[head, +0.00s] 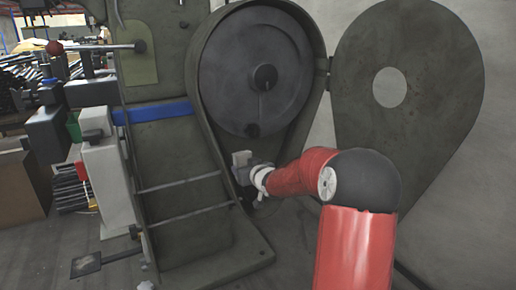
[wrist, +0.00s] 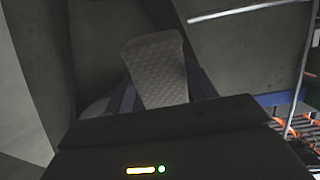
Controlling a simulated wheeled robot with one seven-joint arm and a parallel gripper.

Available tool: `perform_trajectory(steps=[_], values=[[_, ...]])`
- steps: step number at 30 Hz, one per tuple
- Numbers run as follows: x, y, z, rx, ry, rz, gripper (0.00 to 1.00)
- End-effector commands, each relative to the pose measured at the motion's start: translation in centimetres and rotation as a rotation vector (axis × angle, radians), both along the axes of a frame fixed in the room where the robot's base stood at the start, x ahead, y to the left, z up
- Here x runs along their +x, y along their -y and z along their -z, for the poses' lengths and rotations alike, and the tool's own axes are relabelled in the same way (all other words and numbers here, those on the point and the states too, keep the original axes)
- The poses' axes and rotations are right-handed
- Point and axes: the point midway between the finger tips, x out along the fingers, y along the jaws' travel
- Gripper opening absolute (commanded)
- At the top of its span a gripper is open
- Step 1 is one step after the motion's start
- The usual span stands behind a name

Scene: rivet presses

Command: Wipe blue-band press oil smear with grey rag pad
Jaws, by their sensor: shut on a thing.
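The press (head: 180,215) is dark green-grey, with a blue band (head: 153,112) across its front at left of centre. Its round housing is open and shows a large grey wheel (head: 255,75). My gripper (head: 247,173) is at the lower part of this housing, below the wheel. It is shut on the grey rag pad (head: 240,157). In the wrist view the pad (wrist: 154,66) is a light grey, textured block between the fingers. I cannot make out the oil smear for certain; a small dark spot (head: 253,130) shows at the wheel's lower edge.
The open teardrop cover (head: 430,110) with a round hole hangs at right. Thin rails (head: 180,184) cross the press front. A lever with a red ball (head: 54,48) and grey machine parts stand at left. A small pedal (head: 86,264) is on the floor.

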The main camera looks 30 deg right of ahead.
Motion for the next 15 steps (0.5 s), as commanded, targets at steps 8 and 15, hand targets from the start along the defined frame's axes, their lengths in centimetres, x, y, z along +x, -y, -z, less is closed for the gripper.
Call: perform_trajectory(steps=[8, 15], values=[[-1.1, 3.5, -7.0, 0.001, 0.242, -0.036, 0.38], [-0.4, 3.6, -8.0, 0.006, 0.27, -0.047, 0.38]])
